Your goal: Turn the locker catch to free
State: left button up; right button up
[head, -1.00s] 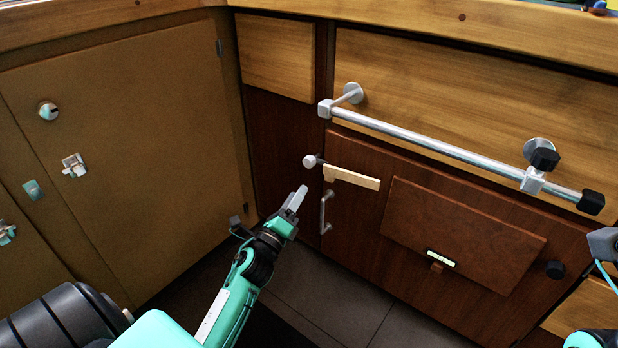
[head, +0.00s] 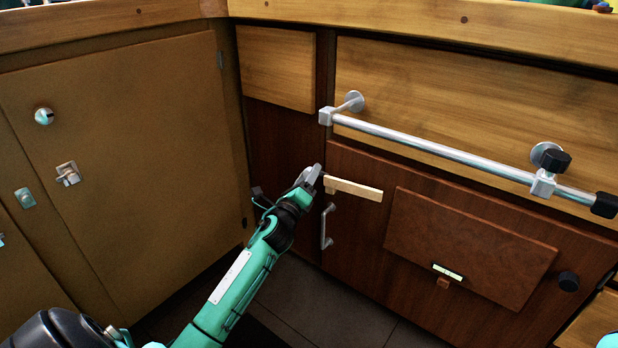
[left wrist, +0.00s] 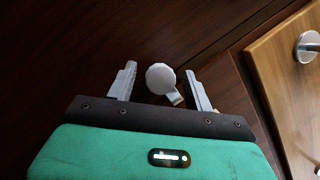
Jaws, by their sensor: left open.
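The locker catch shows as a round pale knob (left wrist: 160,78) on the dark wood front. In the head view my left gripper hides the knob. A cream-coloured bar (head: 352,189) runs to the right from beside it, lying roughly level along the top left of the dark locker door (head: 365,230). My left gripper (head: 312,174) is at the bar's left end. In the left wrist view the open gripper (left wrist: 160,85) has the knob between its two fingers, with a gap on each side. My right gripper is not in view.
A metal rail (head: 430,149) crosses above the locker door. A vertical handle (head: 327,226) sits just below my left gripper. A raised wooden panel (head: 470,245) and a black knob (head: 568,281) are further right. A brown cabinet (head: 140,170) stands at the left.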

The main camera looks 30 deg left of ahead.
pick_arm(q)
jog(key=shift+w+a+r, duration=0.1)
jog(key=shift+w+r, duration=0.1)
jog(key=shift+w, duration=0.4)
